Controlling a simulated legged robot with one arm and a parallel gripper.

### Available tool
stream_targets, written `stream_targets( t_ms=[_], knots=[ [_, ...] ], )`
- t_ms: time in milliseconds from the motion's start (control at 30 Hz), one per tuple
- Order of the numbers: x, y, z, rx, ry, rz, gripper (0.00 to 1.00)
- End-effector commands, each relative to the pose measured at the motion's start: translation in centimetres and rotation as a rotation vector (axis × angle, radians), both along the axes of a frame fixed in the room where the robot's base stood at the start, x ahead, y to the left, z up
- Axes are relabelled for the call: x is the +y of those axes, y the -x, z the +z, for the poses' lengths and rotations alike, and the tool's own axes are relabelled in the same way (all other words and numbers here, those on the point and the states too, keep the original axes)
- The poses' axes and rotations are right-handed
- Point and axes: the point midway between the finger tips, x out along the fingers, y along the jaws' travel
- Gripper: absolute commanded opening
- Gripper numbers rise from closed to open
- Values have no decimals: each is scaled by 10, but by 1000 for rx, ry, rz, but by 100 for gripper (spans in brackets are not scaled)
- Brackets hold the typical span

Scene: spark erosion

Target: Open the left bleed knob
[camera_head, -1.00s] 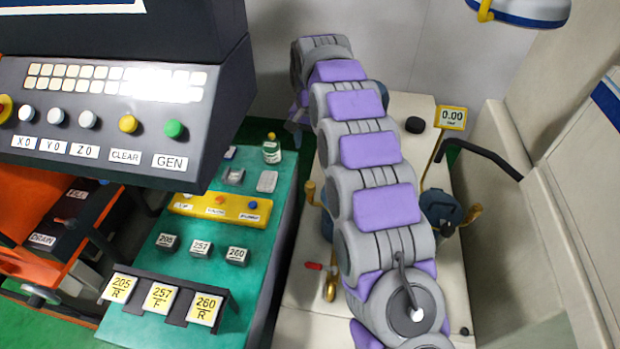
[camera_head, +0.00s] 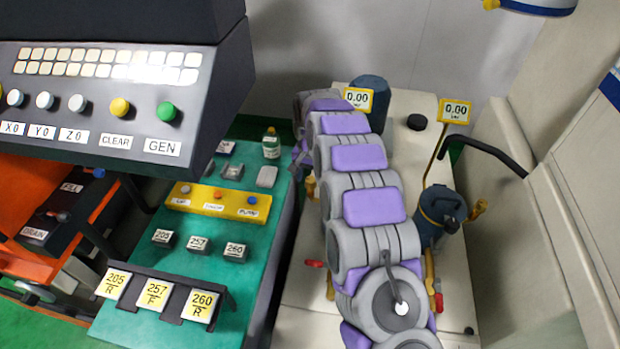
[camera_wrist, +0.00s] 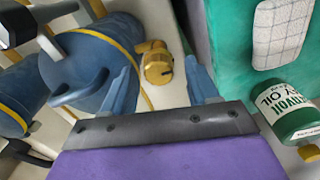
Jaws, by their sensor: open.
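A blue canister (camera_head: 370,100) stands at the back left of the pale bench, partly hidden by my arm. A brass knob (camera_head: 310,187) shows just left of my arm. In the wrist view, a brass bleed knob (camera_wrist: 157,64) sits beside a blue canister (camera_wrist: 88,68) with a yellow hose across it. My gripper (camera_wrist: 160,58) is open, its two blue fingers on either side of the knob in the picture. I cannot tell how far the knob is beyond the fingertips. The gripper is hidden behind my arm in the head view.
A second blue canister (camera_head: 436,212) with a brass knob (camera_head: 478,209) stands right of my arm. Two yellow gauge signs read 0.00. An oil bottle (camera_head: 271,143) stands on the green bench at left, and shows close to the right finger in the wrist view (camera_wrist: 285,110).

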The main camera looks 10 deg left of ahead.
Motion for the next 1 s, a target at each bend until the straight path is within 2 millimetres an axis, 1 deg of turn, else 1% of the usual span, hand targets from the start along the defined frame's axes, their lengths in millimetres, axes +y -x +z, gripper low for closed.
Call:
stream_targets(
  t_ms=[100,333,900,1000],
  knots=[
    [0,0,-4,1,1,0,59],
    [0,0,-4,1,1,0,59],
    [1,0,-4,1,2,1,5],
    [1,0,-4,1,2,2,3]
  ],
)
